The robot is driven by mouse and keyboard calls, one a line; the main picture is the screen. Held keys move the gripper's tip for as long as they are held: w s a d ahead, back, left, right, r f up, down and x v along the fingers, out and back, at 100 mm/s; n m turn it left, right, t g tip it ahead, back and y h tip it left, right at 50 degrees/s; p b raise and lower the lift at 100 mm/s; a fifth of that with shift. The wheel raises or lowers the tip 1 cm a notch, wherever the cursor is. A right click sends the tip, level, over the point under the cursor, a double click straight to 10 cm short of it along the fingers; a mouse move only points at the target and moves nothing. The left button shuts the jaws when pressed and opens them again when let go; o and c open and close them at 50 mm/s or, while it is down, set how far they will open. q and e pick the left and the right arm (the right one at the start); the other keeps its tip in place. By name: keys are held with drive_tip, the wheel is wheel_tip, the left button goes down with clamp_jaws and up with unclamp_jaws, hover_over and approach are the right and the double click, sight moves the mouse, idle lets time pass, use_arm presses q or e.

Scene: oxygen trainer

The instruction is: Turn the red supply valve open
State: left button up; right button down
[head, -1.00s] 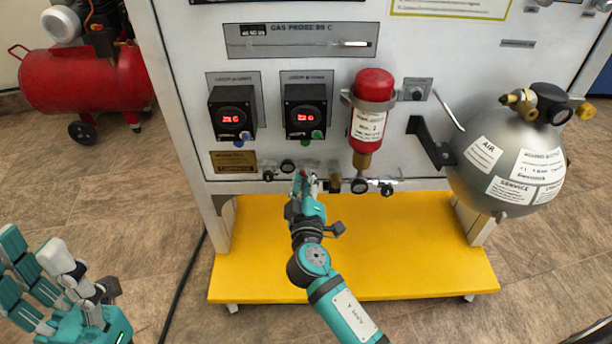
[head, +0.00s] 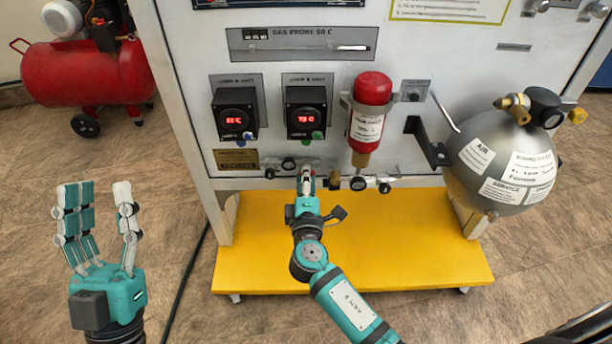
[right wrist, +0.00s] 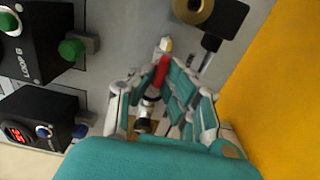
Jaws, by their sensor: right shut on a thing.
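The red supply valve's handle (right wrist: 161,72) shows between my right gripper's fingers in the right wrist view. Its pale tip sticks out past them. In the head view only a thin bit of red shows there, at the panel's lower edge. My right gripper (head: 307,176) is closed around the handle, and its fingers (right wrist: 164,98) hide much of it and the valve body. My left gripper (head: 97,200) is raised at the left of the head view, fingers up and spread, empty and well away from the panel.
Two black boxes with red displays (head: 235,121) (head: 305,119) sit above the valve row. A red cylinder (head: 370,100) hangs right of my right gripper. A grey tank (head: 500,165) juts out at right. A yellow base (head: 400,245) lies below. A red compressor (head: 80,75) stands back left.

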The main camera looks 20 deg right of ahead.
drive_tip(key=shift+f, duration=0.1)
idle(0.4)
drive_tip(key=c, duration=1.4)
unclamp_jaws()
drive_tip(key=v, duration=1.2)
drive_tip(key=shift+a, duration=0.1)
